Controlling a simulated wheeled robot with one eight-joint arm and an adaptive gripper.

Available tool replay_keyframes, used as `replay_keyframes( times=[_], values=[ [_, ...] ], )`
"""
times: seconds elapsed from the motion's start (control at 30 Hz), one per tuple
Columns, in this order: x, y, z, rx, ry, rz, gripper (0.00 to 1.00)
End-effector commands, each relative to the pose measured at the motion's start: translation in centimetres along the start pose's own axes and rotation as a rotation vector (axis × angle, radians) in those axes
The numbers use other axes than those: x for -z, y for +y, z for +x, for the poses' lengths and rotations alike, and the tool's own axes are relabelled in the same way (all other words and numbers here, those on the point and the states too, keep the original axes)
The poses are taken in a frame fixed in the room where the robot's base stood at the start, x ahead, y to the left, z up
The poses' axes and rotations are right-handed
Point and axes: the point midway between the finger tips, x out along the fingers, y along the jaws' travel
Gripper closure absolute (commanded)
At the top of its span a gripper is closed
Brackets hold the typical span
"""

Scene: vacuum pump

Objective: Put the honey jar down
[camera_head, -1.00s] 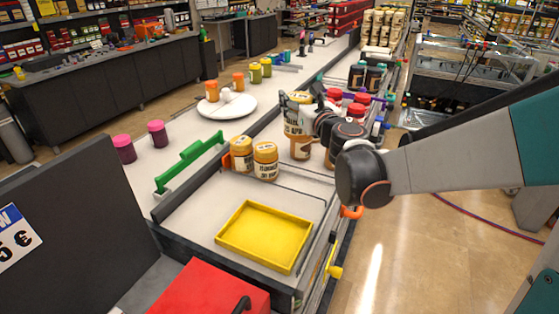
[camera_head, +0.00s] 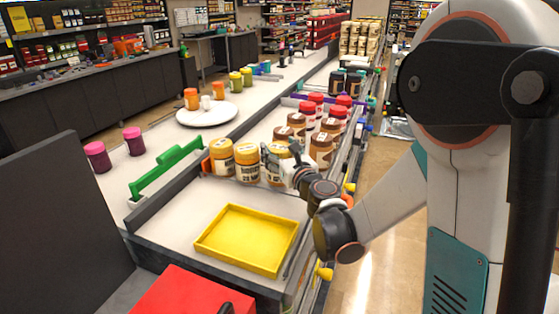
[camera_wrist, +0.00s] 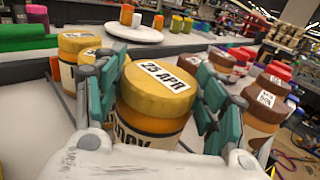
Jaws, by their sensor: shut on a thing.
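The honey jar (camera_wrist: 155,95) has a yellow lid marked "25 APR" and an amber body. In the wrist view it sits between the teal fingers of my gripper (camera_wrist: 160,88), which is shut on it. In the head view the honey jar (camera_head: 272,168) is upright at the right end of a short row of yellow-lidded jars. My gripper (camera_head: 287,163) reaches it from the right and partly hides it. Its base is level with or just above the counter; I cannot tell whether it touches.
Two like jars, (camera_head: 221,157) and (camera_head: 246,162), stand just left of it. Brown-lidded jars (camera_head: 321,150) stand close behind and right. A yellow tray (camera_head: 248,238) lies in front. A green divider (camera_head: 168,172) is at left. Bare counter (camera_head: 270,200) lies between jars and tray.

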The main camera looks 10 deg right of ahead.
Motion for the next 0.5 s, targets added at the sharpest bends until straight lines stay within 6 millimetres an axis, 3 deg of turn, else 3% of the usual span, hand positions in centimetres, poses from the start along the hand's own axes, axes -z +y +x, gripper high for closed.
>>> replay_keyframes(
  times=[0.03, 0.13, 0.5],
  values=[
    [1.2, 0.0, 0.1, 0.0, 0.0, 0.0, 0.95],
    [2.2, 0.0, 0.0, 0.0, 0.0, 0.0, 0.95],
    [2.5, 0.0, 0.0, 0.0, 0.0, 0.0, 0.95]
  ],
)
